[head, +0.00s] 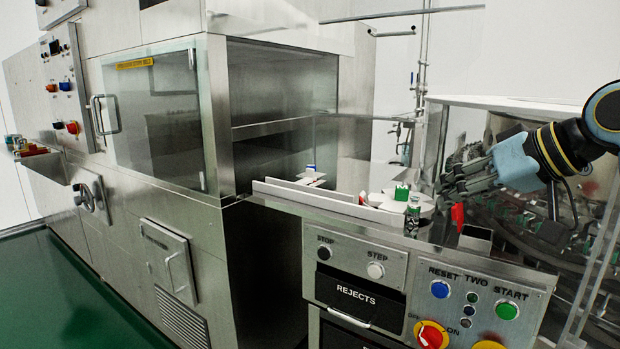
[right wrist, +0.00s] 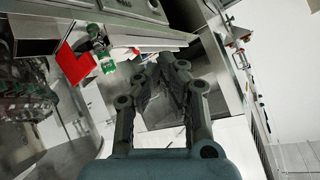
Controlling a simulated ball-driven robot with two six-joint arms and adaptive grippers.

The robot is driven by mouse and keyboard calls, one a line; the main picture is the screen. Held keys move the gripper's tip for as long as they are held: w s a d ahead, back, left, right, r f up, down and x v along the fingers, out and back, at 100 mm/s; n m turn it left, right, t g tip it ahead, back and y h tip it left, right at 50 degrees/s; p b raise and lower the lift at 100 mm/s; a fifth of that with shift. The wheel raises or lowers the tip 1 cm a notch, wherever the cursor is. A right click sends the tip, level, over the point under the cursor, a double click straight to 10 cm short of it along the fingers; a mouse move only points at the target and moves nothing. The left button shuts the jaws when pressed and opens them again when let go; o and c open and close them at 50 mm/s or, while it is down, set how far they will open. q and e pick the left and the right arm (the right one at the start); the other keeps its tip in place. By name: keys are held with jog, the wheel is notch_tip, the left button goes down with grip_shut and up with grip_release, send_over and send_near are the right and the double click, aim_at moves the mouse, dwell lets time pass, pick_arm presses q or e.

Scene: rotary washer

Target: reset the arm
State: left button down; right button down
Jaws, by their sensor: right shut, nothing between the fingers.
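My right gripper (head: 447,181) comes in from the right in the head view, above the right part of the steel machine ledge. Its fingers are together and hold nothing. In the right wrist view the gripper (right wrist: 172,62) points toward the ledge, with its fingertips close together. My left gripper does not show.
A control panel (head: 478,303) with reset and start buttons is at the front right. The rejects drawer (head: 355,296) is left of it. A glass-doored cabinet (head: 160,115) stands at left. A carousel of vials (head: 540,205) is at right behind glass.

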jog(key=s+d+f+g+h, duration=0.2)
jog(key=s+f+h, duration=0.1)
jog(key=s+f, duration=1.2)
jog(key=s+d+f+m+g+h, duration=0.1)
jog(key=s+d+f+g+h, duration=0.15)
jog(key=s, duration=0.65)
jog(key=s+d+f+g+h, duration=0.15)
jog(key=s+f, duration=0.25)
jog(key=s, duration=0.6)
notch_tip(320, 180, down, 26)
jog(key=s+d, duration=0.2)
jog(key=d, duration=0.1)
jog(key=s+f+g, duration=0.1)
jog(key=s+f, duration=1.4)
jog(key=s, duration=0.2)
jog(key=shift+s+d+f+m+g, duration=0.25)
jog(key=shift+s+f+m+g, duration=0.05)
jog(key=shift+f+m+g, duration=0.1)
